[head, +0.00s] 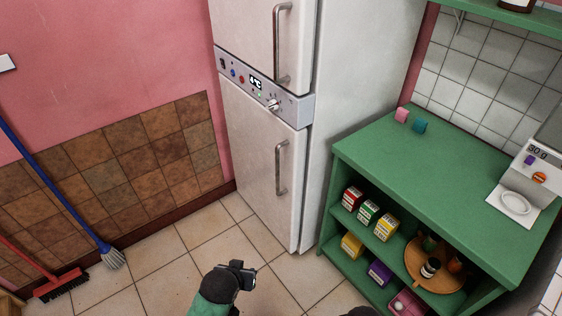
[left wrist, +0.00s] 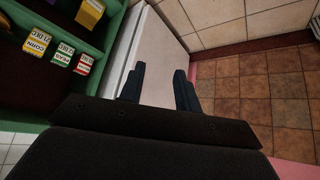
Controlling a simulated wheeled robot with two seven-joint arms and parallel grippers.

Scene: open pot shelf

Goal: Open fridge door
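The white fridge (head: 262,140) stands against the pink wall in the head view. Its upper door (head: 245,35) and lower door (head: 255,160) are both shut. The upper door has a long metal handle (head: 278,45) and the lower door a shorter metal handle (head: 279,168), both on the right side. My left gripper (head: 237,266) is low in front of the fridge, apart from both handles. In the left wrist view its two fingers (left wrist: 160,88) are spread with nothing between them, and a white fridge surface (left wrist: 140,55) shows beyond. Only a dark bit of my right arm shows at the bottom edge.
A green shelf unit (head: 440,175) stands right of the fridge, with boxes and a round wooden tray (head: 412,262) on its shelves and a scale (head: 525,190) on top. A blue-handled broom (head: 60,185) and red brush (head: 60,285) are at left. The tiled floor (head: 165,290) before the fridge is clear.

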